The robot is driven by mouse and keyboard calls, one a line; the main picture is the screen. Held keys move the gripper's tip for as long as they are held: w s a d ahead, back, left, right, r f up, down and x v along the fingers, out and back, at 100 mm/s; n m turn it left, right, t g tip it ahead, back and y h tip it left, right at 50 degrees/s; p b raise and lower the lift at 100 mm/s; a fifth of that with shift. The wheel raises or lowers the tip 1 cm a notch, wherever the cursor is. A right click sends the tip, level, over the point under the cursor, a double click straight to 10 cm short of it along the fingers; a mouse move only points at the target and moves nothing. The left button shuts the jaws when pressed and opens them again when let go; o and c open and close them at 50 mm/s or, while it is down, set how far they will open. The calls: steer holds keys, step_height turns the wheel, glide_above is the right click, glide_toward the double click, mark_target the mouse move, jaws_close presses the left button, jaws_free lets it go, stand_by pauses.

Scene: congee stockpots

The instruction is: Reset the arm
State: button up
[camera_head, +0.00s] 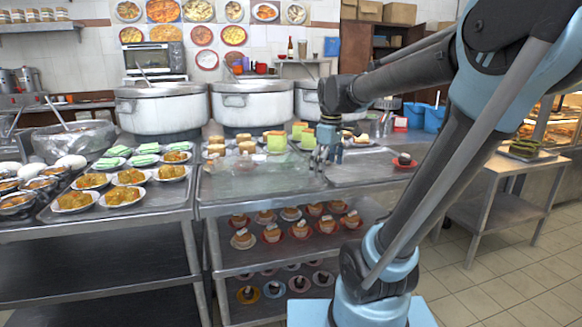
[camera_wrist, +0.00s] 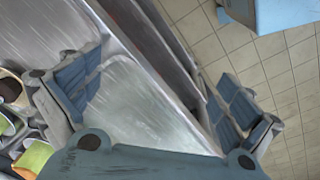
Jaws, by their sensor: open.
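My gripper (camera_head: 325,156) hangs from the end of my bent arm over the steel counter (camera_head: 255,178) in the head view. Its fingers point down, above the counter's middle. In the wrist view the two blue-padded fingers (camera_wrist: 155,100) are wide apart. Nothing is between them except the bare steel surface and counter edge below. My arm reaches across the right side of the head view and hides part of the counter's right end.
Large stockpots (camera_head: 252,103) stand behind the counter. Small cakes and green-topped cups (camera_head: 277,142) sit near the gripper. Food plates (camera_head: 123,197) fill the left table. A dark dessert on a red plate (camera_head: 404,161) is at right. Tiled floor (camera_head: 500,270) is free at right.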

steer(key=s+d+f+m, duration=0.3)
steer(key=s+f+m, duration=0.2)
steer(key=s+f, duration=0.3)
steer(key=s+d+f+m+t, duration=0.1)
steer(key=s+d+f+m, duration=0.3)
steer(key=s+f+m, duration=0.2)
steer(key=shift+s+d+f, duration=0.25)
steer(key=shift+s+f, duration=0.6)
steer(key=shift+s, duration=0.25)
steer(key=shift+w+f, duration=0.2)
steer(key=shift+w, duration=0.25)
